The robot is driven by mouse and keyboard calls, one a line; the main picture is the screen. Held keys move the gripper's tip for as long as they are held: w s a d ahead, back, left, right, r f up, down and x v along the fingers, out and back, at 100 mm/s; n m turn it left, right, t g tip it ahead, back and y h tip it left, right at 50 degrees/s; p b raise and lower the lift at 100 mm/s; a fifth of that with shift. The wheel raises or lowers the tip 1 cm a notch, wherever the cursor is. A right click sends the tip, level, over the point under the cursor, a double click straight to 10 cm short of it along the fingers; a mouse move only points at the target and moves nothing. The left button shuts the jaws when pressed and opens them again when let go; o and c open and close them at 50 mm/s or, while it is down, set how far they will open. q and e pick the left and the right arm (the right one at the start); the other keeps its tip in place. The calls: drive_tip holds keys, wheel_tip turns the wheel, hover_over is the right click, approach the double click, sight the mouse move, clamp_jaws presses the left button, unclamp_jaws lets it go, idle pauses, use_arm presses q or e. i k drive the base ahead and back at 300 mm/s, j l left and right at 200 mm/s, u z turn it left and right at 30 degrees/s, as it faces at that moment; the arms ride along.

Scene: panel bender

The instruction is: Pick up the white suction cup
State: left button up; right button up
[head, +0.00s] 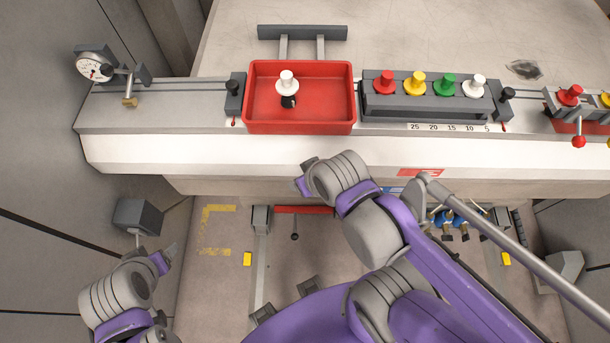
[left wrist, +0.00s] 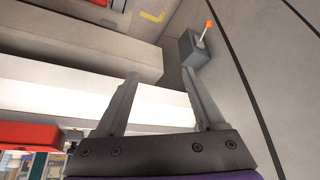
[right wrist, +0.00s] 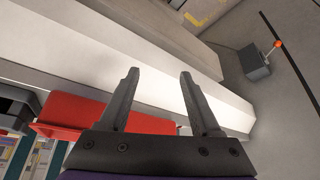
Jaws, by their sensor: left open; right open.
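A white suction cup (head: 287,80) stands in the red tray (head: 335,123), with a black part at its foot. Another white suction cup (head: 475,84) stands at the right end of the row in the grey rack (head: 430,108). My right gripper (head: 303,178) is in front of the machine's ledge, just below the red tray in the head view; the right wrist view shows its fingers (right wrist: 160,73) apart and empty. My left gripper (head: 170,256) is low at the left, well away from the cups; its fingers (left wrist: 160,74) are apart and empty. Neither wrist view shows a suction cup.
Red (head: 386,82), yellow (head: 414,82) and green (head: 445,84) cups stand in the rack. A pressure gauge (head: 94,67) is at the left end of the ledge (head: 180,118). A grey box (head: 138,215) with a lever stands below left.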

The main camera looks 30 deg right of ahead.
sight(473, 89)
drive_tip(key=z, duration=2.3)
